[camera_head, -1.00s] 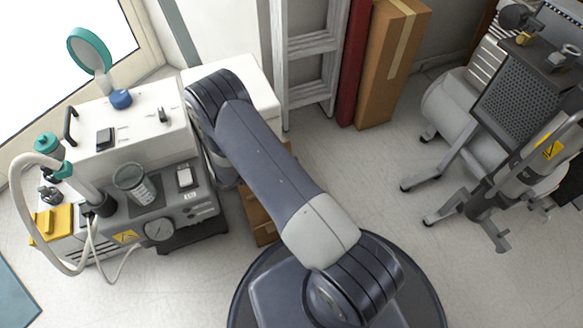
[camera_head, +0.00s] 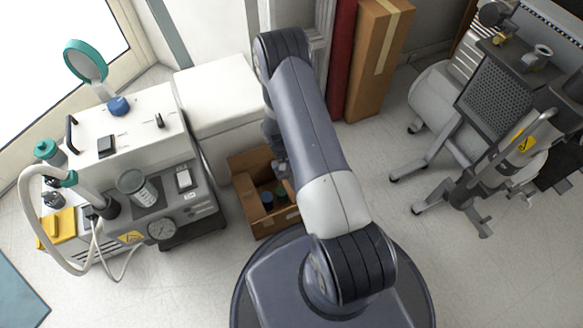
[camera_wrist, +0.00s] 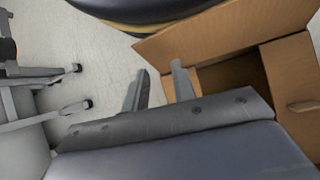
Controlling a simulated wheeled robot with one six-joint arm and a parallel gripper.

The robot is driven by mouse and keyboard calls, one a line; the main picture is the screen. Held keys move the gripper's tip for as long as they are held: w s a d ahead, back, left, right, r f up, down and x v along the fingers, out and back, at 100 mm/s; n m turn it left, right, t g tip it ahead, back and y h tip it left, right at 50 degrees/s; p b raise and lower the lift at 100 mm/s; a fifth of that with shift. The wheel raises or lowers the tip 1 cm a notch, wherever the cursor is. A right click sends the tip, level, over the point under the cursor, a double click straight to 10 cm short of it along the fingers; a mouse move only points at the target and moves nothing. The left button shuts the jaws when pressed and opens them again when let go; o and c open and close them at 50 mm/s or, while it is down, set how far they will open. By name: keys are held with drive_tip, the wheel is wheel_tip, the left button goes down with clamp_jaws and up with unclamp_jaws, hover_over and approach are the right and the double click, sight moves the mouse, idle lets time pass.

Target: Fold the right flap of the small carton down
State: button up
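The small carton (camera_head: 247,197) stands open on the floor left of my arm in the head view. In the wrist view, a long raised flap (camera_wrist: 222,27) runs across the top, with another cardboard panel (camera_wrist: 291,72) at the right. My gripper (camera_wrist: 158,82) has its two fingers apart with nothing between them. The right finger's tip is near the flap's lower edge in the picture; contact cannot be told.
The grey pump unit (camera_head: 190,207) stands left of the carton, and a white cabinet (camera_head: 222,92) behind it. The compressor (camera_head: 440,105) is at right. Floor (camera_head: 375,155) between is clear.

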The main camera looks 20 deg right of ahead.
drive_tip(key=w+d+r+m+t+y+p, duration=0.2)
drive_tip(key=w+m+t+y, duration=0.15)
drive_tip(key=m, duration=0.45)
drive_tip(key=w+d+r+m+t+y+p, duration=0.25)
drive_tip(key=w+m, duration=0.25)
drive_tip(key=m, duration=0.4)
drive_tip(key=shift+t, duration=0.4)
drive_tip(key=b+x, duration=0.3)
drive_tip(key=x, duration=0.8)
drive_tip(key=shift+f+b, duration=0.2)
drive_tip(key=shift+b, duration=0.2)
drive_tip(key=shift+c, duration=0.5)
clamp_jaws()
